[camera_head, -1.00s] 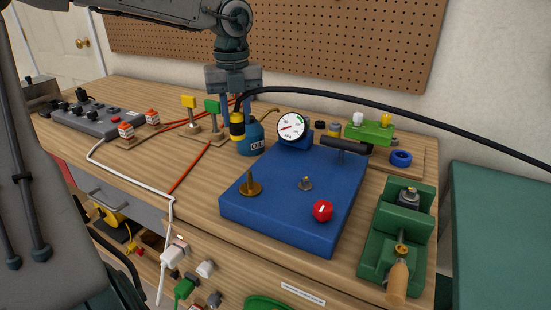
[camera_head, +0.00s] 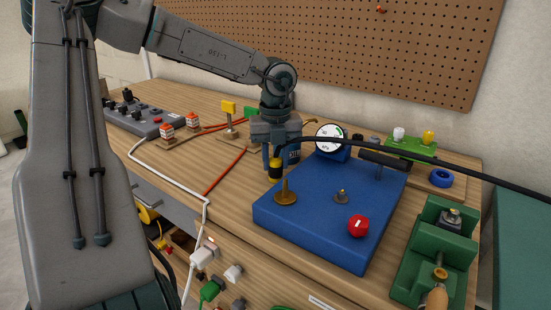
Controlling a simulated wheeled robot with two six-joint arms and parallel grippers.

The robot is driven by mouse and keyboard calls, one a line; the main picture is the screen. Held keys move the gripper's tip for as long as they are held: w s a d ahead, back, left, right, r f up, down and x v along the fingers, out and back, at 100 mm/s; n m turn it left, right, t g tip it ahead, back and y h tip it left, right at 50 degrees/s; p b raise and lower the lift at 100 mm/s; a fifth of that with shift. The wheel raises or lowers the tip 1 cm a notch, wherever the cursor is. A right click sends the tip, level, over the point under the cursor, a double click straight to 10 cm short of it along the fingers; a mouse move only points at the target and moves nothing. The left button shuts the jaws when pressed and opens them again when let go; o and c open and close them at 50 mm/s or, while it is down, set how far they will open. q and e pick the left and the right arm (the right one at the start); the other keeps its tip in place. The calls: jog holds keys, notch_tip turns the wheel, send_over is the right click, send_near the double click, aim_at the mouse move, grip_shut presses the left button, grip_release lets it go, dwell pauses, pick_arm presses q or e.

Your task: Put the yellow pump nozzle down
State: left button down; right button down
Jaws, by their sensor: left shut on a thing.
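The yellow pump nozzle (camera_head: 275,165), with a black end and a black hose, hangs upright in my left gripper (camera_head: 275,160). The gripper points down and is shut on the nozzle. The nozzle is at the left edge of the blue pump box (camera_head: 330,215), just behind and above the brass post (camera_head: 285,192) on its top. I cannot tell whether the nozzle touches the post. The black hose runs off to the right over the box. My right gripper is not in view.
A white gauge (camera_head: 329,137), a red knob (camera_head: 358,225) and a black handle (camera_head: 397,161) are on or by the box. A blue oil can is mostly hidden behind my gripper. A green vise (camera_head: 433,258) is at right. Bare wood (camera_head: 232,185) lies left of the box.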

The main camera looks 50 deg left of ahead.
pick_arm(q)
jog(key=c, duration=1.1)
grip_release()
jog(key=shift+f, duration=0.15)
